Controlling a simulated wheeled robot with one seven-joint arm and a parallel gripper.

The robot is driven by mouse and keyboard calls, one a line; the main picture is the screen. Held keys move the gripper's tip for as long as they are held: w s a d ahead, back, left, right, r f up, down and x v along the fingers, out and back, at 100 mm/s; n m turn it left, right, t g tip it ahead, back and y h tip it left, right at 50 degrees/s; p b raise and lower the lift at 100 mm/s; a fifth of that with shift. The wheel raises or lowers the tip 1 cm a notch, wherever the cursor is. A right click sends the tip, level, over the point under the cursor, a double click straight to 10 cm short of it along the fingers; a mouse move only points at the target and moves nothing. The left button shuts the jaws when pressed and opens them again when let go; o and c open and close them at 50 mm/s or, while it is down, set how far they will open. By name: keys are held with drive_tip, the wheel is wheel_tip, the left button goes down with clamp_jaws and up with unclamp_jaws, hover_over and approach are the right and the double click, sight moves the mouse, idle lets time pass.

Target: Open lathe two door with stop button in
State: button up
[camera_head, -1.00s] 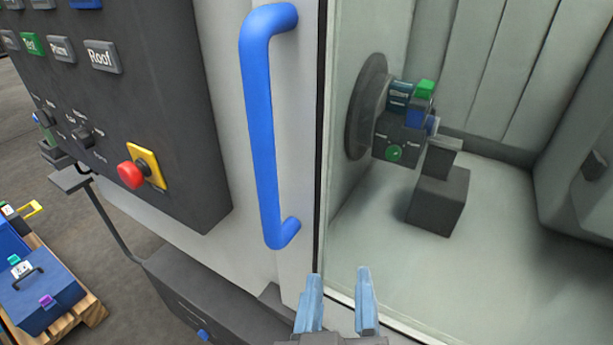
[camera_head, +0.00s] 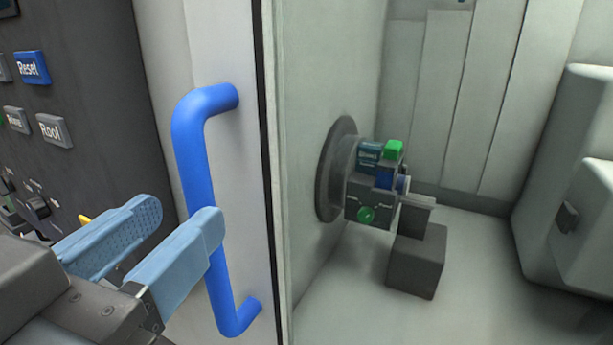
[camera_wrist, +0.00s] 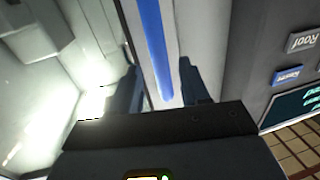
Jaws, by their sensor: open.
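The blue door handle (camera_head: 198,180) is an upright bar on the pale door panel (camera_head: 240,150), left of the lathe interior. My gripper (camera_head: 182,216) is open at the handle's lower half. One finger overlaps the bar in the head view; the other is to its left. In the wrist view the handle (camera_wrist: 155,45) runs between the spread fingers (camera_wrist: 158,80); I cannot tell whether they touch it. Only a bit of the stop button's yellow plate (camera_head: 85,219) shows behind my gripper; its red button is hidden. I cannot tell whether the interior shows through glass or an opening.
The dark control panel (camera_head: 85,100) with Reset and Roof keys stands close on the left. Inside the lathe are a round chuck (camera_head: 333,170) holding a block-like part (camera_head: 372,200) and a grey block (camera_head: 416,262). The interior floor around them is mostly clear.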

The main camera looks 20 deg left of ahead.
sight(192, 207)
drive_tip(key=shift+w+a+p, duration=0.15)
drive_tip(key=shift+w+p, duration=0.1)
drive_tip(key=shift+w, duration=0.95)
drive_tip(key=shift+w+a+p, duration=0.1)
drive_tip(key=shift+w+p, duration=0.1)
drive_tip(key=shift+w, duration=0.95)
clamp_jaws()
